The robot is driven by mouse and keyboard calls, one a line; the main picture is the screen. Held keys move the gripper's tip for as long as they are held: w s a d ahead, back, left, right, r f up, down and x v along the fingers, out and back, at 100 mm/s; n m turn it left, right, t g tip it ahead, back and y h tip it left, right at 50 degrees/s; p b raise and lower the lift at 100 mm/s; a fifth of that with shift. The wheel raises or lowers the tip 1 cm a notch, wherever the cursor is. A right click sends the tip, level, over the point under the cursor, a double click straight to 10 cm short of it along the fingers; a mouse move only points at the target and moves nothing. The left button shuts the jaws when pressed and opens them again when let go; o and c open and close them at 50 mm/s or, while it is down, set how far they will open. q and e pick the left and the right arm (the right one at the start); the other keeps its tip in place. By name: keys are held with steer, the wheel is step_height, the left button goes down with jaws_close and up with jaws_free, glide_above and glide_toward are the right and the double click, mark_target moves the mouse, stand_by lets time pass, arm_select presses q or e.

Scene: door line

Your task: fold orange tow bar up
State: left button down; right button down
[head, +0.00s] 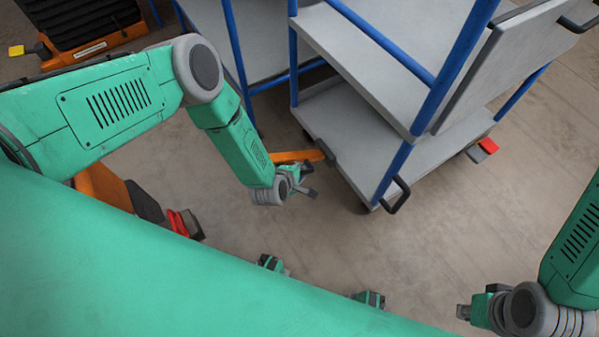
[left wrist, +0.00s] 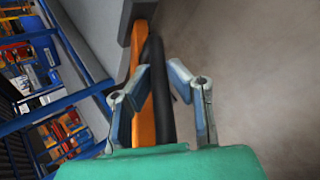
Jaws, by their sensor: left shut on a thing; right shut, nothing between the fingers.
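The orange tow bar (head: 296,156) sticks out to the left from a dark bracket at the lower corner of a grey cart with blue posts (head: 345,130). My left gripper (head: 303,181) is at the bar, just below it in the head view. In the left wrist view the orange bar (left wrist: 143,118) runs between the two fingers of my left gripper (left wrist: 160,78), beside a black bar. The gripper is shut on the tow bar; the exact contact is partly hidden. My right gripper (head: 464,311) is shut and empty at the lower right, away from the cart.
The cart has grey shelves, a black handle (head: 398,195) and a red pedal (head: 488,146). Another cart with blue posts (head: 237,50) stands behind it on the left. Black stacked items on an orange base (head: 85,40) are at the upper left. Bare floor lies in front.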

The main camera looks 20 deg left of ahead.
arm_select(q)
steer(key=shift+w+d+r, duration=0.1)
steer(key=shift+d, duration=0.1)
steer(key=c, duration=1.5)
jaws_free()
steer(key=shift+c, duration=0.2)
steer(key=shift+w+a, duration=0.1)
steer(key=v, duration=1.2)
steer(key=s+a+r+m+g+y+p, duration=0.1)
steer(key=s+a+r+m+g+p, duration=0.3)
steer(key=s+r+m, duration=0.5)
steer(key=s+a+r+m+g+p, duration=0.4)
steer(key=s+a+r+m, duration=0.3)
steer(key=s+m, duration=0.3)
steer(key=shift+s+r+m+y+p, duration=0.3)
steer(key=shift+r+y+p, duration=0.1)
steer(key=shift+r, duration=0.5)
